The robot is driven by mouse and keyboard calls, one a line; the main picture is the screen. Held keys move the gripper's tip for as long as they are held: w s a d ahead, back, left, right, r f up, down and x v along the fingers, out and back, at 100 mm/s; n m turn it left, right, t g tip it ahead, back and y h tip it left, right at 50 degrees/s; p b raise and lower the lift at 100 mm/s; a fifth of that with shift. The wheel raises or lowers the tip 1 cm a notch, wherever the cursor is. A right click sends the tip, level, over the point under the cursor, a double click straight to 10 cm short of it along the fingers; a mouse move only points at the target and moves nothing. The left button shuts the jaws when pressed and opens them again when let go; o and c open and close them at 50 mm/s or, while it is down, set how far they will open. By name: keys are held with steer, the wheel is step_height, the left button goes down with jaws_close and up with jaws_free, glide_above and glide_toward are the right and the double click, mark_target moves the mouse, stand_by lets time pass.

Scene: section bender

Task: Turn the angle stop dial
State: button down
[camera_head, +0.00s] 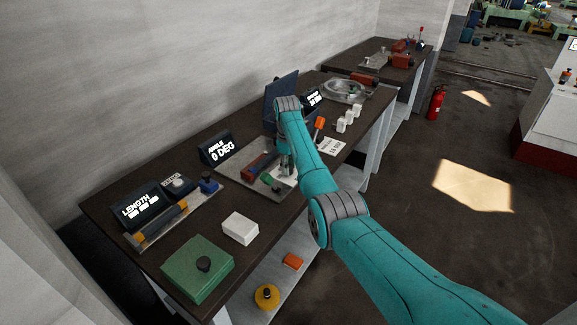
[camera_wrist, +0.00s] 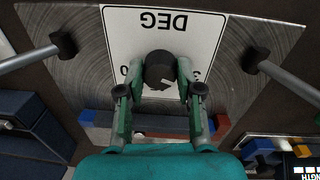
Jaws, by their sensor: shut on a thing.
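The angle stop dial (camera_wrist: 160,68) is a round black knob with a white pointer mark, in the wrist view. It sits on a white plate (camera_wrist: 180,20) marked "DEG", upside down in this view, with scale figures partly hidden by my fingers. My gripper (camera_wrist: 161,74) has one green finger on each side of the dial and is shut on it. In the head view my gripper (camera_head: 285,163) is over the metal base plate (camera_head: 291,180) on the bench, and I cannot make out the dial there. The angle display (camera_head: 216,149) reads "ANGLE 0 DEG".
A length display (camera_head: 142,205), a green box (camera_head: 196,268) and a white block (camera_head: 240,228) are at the near bench end. A dark blue panel (camera_head: 279,95) stands behind my wrist. An orange-topped tool (camera_head: 319,123) is right of it.

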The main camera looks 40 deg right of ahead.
steer(key=shift+m, duration=0.3)
steer(key=c, duration=1.9)
jaws_free()
steer(key=m, duration=1.3)
steer(key=shift+w+m+g, duration=0.1)
steer(key=shift+m+g, duration=0.2)
steer(key=m, duration=0.3)
steer(key=shift+m, duration=0.3)
steer(key=m, duration=0.3)
steer(key=shift+m+y, duration=0.3)
steer(key=shift+m, duration=0.1)
steer(key=m, duration=0.6)
